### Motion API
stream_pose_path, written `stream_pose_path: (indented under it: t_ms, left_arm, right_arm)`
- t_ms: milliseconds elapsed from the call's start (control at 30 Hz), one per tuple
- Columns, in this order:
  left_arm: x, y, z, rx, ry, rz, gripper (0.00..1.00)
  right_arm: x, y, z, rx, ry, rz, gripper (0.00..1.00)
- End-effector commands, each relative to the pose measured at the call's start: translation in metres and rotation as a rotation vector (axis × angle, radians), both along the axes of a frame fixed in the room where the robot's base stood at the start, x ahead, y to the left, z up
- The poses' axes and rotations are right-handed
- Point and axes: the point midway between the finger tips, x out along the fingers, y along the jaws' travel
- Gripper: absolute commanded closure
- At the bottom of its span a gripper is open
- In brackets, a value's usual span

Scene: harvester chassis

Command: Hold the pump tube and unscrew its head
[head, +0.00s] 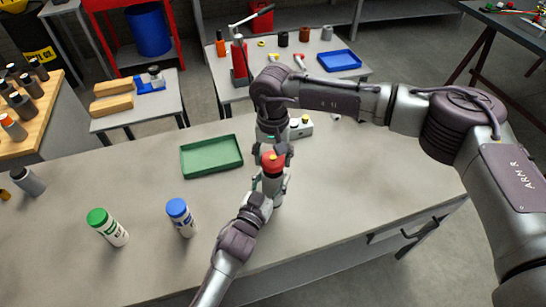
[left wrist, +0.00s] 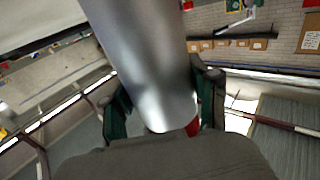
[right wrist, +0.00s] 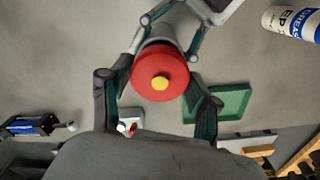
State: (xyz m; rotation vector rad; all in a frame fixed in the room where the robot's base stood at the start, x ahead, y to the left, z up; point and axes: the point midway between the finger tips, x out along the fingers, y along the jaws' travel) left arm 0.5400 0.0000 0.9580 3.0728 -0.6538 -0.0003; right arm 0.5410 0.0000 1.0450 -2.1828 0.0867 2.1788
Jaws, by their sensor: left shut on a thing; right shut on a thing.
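The pump tube (head: 270,187) is a silver cylinder standing roughly upright above the grey workbench. Its red head (head: 273,161) has a yellow centre. My left gripper (head: 271,190) is shut around the tube from the near side; in the left wrist view the silver tube (left wrist: 155,65) fills the space between its fingers. My right gripper (head: 273,152) comes from above and is shut on the red head. In the right wrist view the red head (right wrist: 160,85) sits between its fingers, with the left gripper's fingers beyond it. The thread between head and tube is hidden.
A green tray (head: 212,172) lies left of the tube. A green-capped bottle (head: 108,228) and a blue-capped bottle (head: 181,218) stand nearer on the left. A white button box (head: 301,128) sits behind. The bench's right part is clear.

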Motion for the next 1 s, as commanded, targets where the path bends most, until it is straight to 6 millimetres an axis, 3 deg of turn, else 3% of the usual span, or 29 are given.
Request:
stream_pose_path:
  t_ms: [267, 600, 800, 833, 1000]
  left_arm:
    - [0.0, 0.0, 0.0, 0.0, 0.001, 0.0, 1.0]
    - [0.0, 0.0, 0.0, 0.0, 0.001, 0.0, 1.0]
    - [0.0, 0.0, 0.0, 0.0, 0.001, 0.0, 1.0]
    - [0.0, 0.0, 0.0, 0.0, 0.001, 0.0, 0.37]
    - [0.0, 0.0, 0.0, 0.0, 0.001, 0.0, 0.11]
  right_arm:
    - [0.0, 0.0, 0.003, 0.001, -0.001, 0.0, 0.8]
    - [0.001, 0.0, 0.039, 0.0, -0.002, -0.001, 0.8]
    - [0.0, 0.0, 0.041, 0.0, -0.001, -0.001, 0.8]
    - [0.0, 0.0, 0.04, 0.0, -0.001, 0.0, 0.8]
    - [0.0, 0.0, 0.04, 0.0, -0.001, 0.0, 0.8]
